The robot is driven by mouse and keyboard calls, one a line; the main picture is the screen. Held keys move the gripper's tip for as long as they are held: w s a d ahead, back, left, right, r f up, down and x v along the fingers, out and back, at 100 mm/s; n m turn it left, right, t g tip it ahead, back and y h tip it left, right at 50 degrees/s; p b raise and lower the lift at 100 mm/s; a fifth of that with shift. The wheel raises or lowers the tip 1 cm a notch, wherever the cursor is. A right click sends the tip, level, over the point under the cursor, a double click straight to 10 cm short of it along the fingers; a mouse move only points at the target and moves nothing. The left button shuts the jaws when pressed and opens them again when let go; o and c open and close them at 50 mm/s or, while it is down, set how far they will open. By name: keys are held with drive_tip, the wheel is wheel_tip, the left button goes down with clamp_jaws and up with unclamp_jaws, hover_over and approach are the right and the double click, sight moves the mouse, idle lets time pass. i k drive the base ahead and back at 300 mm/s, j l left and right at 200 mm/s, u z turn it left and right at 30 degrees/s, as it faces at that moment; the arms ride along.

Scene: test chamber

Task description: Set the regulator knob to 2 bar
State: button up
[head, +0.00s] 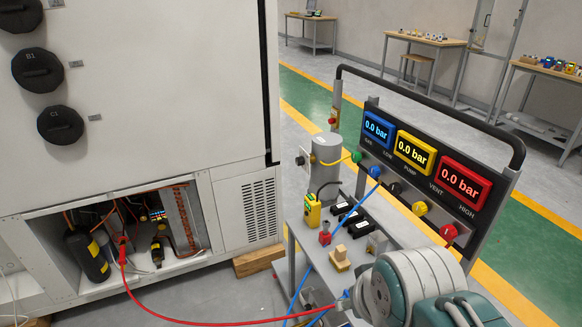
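A gauge panel (407,202) stands on a cart at the right. Its blue display (379,130), yellow display (415,152) and red display (464,184) each read 0.0 bar. Below them is a row of knobs: a green knob (356,157), a blue knob (375,171), a black knob (394,188), a yellow knob (420,208) and a red knob (448,232). I cannot tell which knob is the regulator or read a knob setting. A blue hose and a red hose run at the cart. My gripper is not in view.
The cart top (350,268) carries a grey cylinder (326,165), a yellow device (312,211), black blocks and small parts. A white cabinet (150,90) with an open lower bay fills the left. The red hose (190,322) crosses low in front. Workbenches stand far behind.

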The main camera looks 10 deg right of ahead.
sight(299, 161)
drive_tip(key=j, duration=0.9)
drive_tip(key=k+j, duration=0.1)
drive_tip(key=j, duration=0.75)
drive_tip(key=i+j, duration=0.9)
drive_tip(key=j, duration=0.15)
drive_tip(key=i+l, duration=0.55)
drive_tip(key=i, duration=0.15)
